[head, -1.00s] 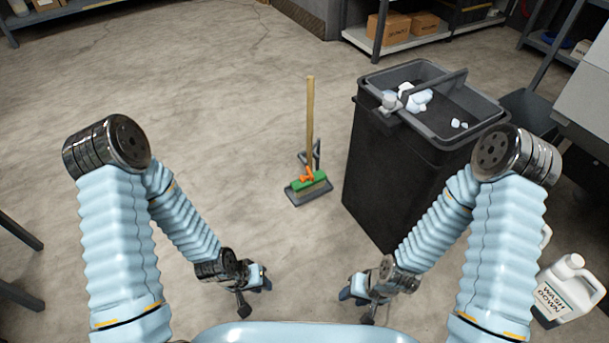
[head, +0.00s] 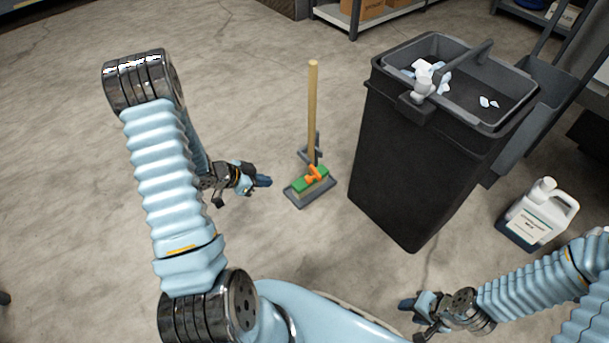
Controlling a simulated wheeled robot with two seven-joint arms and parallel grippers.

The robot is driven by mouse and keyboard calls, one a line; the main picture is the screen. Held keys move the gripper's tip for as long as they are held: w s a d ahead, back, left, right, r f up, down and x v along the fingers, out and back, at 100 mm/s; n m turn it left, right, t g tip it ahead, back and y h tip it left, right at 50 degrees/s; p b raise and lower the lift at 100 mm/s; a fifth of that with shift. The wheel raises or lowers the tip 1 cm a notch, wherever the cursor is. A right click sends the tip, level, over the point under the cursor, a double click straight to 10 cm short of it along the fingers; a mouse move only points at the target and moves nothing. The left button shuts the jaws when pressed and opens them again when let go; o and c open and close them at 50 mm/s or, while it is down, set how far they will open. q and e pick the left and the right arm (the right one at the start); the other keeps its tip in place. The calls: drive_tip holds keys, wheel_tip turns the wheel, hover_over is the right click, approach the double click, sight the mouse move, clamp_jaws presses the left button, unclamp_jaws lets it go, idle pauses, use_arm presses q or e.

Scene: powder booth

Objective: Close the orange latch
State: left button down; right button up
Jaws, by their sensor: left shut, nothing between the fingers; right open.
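The orange latch (head: 314,174) sits on top of the green head (head: 311,183) of a broom with an upright wooden handle (head: 313,110). The broom stands in a grey dustpan (head: 297,199) on the floor. The latch lies slanted across the green head; its exact position is too small to tell. My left gripper (head: 262,181) is shut and empty, to the left of the broom head and apart from it, pointing toward it. My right gripper (head: 408,304) is open and empty at the lower right, well away from the broom, below the black bin.
A tall black bin (head: 410,170) with a grey top tray holding white scraps stands right of the broom. A white jug (head: 539,215) stands on the floor at the right. A shelf (head: 352,20) is at the back.

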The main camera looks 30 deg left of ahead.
sight(306, 181)
use_arm(q)
drive_tip(key=b+x, duration=0.1)
drive_tip(key=x, duration=0.3)
drive_tip(key=w+r+x, duration=0.1)
drive_tip(key=x, duration=0.3)
drive_tip(key=d+r+b+x, duration=0.1)
drive_tip(key=x, duration=0.3)
drive_tip(key=shift+w+d+f+b, duration=0.25)
drive_tip(key=shift+w+b, duration=0.1)
drive_tip(key=shift+w, duration=0.05)
drive_tip(key=shift+d, duration=0.1)
